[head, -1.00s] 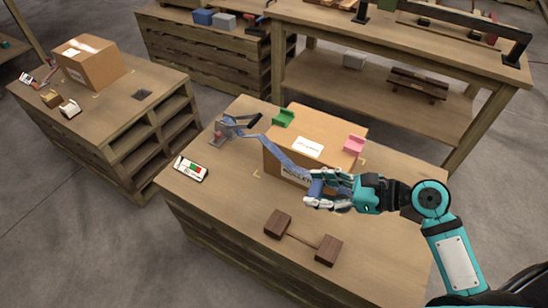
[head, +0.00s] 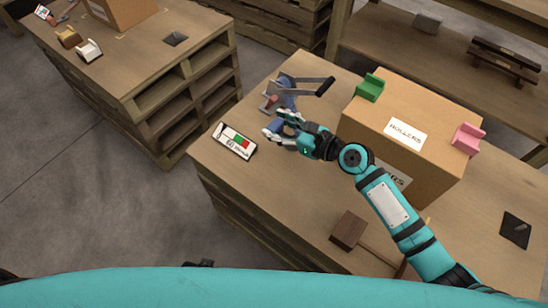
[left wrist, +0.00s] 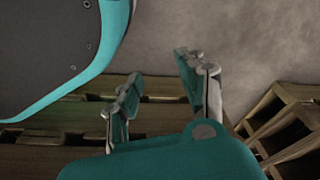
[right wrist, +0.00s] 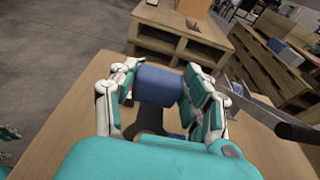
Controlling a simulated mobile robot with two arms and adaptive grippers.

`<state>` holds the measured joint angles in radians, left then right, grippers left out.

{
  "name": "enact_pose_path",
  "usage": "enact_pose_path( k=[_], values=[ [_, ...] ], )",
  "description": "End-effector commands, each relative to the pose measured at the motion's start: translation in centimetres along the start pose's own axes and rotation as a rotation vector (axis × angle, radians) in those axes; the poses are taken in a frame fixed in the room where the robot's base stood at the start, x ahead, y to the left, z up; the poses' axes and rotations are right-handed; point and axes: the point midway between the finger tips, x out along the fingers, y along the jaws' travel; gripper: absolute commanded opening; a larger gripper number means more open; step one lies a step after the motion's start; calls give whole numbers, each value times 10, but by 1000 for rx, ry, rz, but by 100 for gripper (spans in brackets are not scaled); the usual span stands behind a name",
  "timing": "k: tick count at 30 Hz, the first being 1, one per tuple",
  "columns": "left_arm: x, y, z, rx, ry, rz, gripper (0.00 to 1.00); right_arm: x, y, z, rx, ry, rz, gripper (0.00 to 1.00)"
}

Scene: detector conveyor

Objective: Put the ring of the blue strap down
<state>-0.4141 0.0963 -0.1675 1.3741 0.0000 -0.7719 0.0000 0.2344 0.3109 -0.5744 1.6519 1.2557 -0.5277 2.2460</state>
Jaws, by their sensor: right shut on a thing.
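My right gripper (head: 280,126) is shut on the ring of the blue strap (head: 271,131), beside the grey strap tensioner (head: 278,88) with its dark handle. In the right wrist view the blue piece (right wrist: 158,84) sits between both fingers (right wrist: 160,100). More blue strap (head: 291,101) shows at the tensioner, partly hidden by the gripper. I cannot tell whether the held ring touches the table. My left gripper (left wrist: 164,98) is open and empty in the left wrist view, above floor and pallet wood.
A cardboard box (head: 440,115) stands to the right with a green corner protector (head: 370,87) and a pink one (head: 467,138). A brown wooden piece (head: 348,230) lies at the front. Bare tabletop (head: 270,175) lies below the gripper.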

Motion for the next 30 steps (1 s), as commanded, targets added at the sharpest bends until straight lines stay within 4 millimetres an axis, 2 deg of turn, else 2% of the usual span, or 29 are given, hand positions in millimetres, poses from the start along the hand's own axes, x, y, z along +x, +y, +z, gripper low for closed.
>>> enact_pose_path(
  k=[5, 9, 15, 25, 30],
  values=[
    [-16, -1, -23, -4, 22, -2, 40, 7, 1, -19, 1, -2, 1, 11],
    [-45, -3, -46, -8, 43, -5, 40, 12, 0, -38, 2, -2, 0, 11],
    [-87, -5, -67, -12, 65, -8, 40, 16, 1, -58, 1, -3, 1, 11],
    [-121, -7, -77, -15, 83, -11, 40, 20, 1, -72, 1, -3, 1, 11],
    [-157, -8, -82, -18, 104, -14, 40, 24, 1, -89, 2, -3, 1, 11]
  ],
)
